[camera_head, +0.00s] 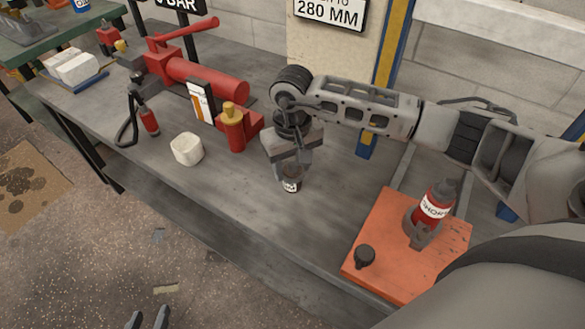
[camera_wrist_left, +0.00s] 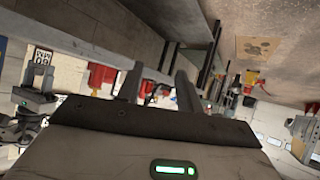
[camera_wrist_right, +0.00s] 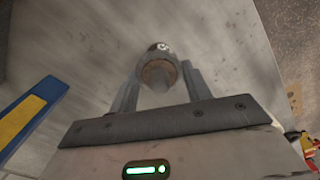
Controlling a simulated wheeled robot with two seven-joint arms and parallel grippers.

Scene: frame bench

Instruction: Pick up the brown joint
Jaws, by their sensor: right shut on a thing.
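The brown joint (camera_wrist_right: 158,72) is a small cylinder with a brown end and a dark band with white marks. My right gripper (camera_wrist_right: 158,85) is shut on it, with one finger on each side. In the head view the joint (camera_head: 291,184) shows below the right gripper (camera_head: 291,174) as a dark and white piece, near the front edge of the bench. I cannot tell whether it touches the bench top. My left gripper (camera_head: 148,318) is at the bottom edge of the head view, off the bench. Its fingers are apart and empty in the left wrist view (camera_wrist_left: 157,85).
An orange board (camera_head: 380,225) with a red bottle (camera_head: 437,203) and a black knob (camera_head: 364,256) lies right. Bench between is clear.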

